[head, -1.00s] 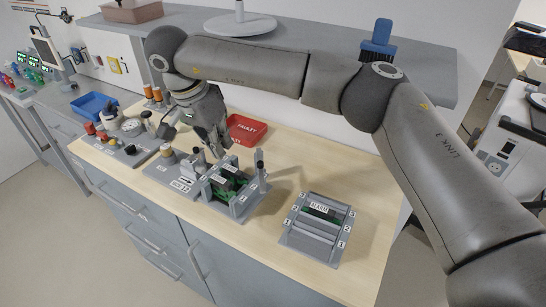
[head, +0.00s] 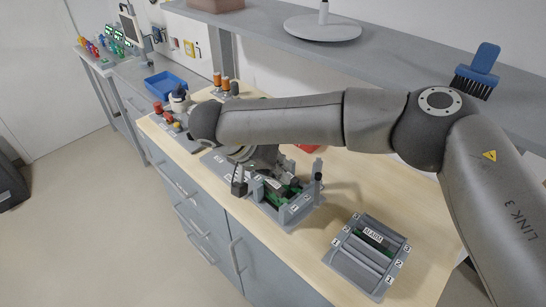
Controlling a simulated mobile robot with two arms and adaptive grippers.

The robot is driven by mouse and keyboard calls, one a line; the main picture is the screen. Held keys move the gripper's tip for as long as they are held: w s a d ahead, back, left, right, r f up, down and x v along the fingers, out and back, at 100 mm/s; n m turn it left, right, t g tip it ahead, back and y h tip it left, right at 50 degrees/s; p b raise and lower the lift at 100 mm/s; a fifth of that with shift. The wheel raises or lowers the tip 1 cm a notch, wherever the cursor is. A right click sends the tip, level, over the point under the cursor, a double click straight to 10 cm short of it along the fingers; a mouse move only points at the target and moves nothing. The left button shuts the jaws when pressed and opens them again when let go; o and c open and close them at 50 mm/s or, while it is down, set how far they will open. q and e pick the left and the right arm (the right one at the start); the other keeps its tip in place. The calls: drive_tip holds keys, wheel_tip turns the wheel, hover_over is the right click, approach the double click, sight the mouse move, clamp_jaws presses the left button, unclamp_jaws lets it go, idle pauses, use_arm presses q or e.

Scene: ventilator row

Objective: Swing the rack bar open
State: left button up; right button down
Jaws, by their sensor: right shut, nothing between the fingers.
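The grey rack (head: 298,212) with a green circuit board (head: 279,193) in it stands on the wooden bench top. A bar on the rack cannot be clearly made out, because my arm covers the rack's back left part. My right gripper (head: 268,172) is shut and empty, low over the back left of the rack. Its fingertips are partly hidden, and I cannot tell whether they touch the rack. My left gripper is not in view.
A grey tray (head: 352,267) with a labelled green board stands to the right of the rack. The red faulty-parts tray (head: 310,147) is mostly behind my arm. A blue bin (head: 165,85) is at the far left. A shelf (head: 255,27) with a blue brush (head: 480,68) runs behind.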

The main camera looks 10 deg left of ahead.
sight(318, 178)
drive_tip(key=shift+x, duration=1.05)
drive_tip(key=d+p, duration=0.2)
drive_tip(key=d, duration=0.1)
drive_tip(key=shift+f, duration=0.1)
drive_tip(key=shift+d+f+p, duration=0.1)
drive_tip(key=shift+d+p, duration=0.2)
drive_tip(key=shift+d, duration=0.35)
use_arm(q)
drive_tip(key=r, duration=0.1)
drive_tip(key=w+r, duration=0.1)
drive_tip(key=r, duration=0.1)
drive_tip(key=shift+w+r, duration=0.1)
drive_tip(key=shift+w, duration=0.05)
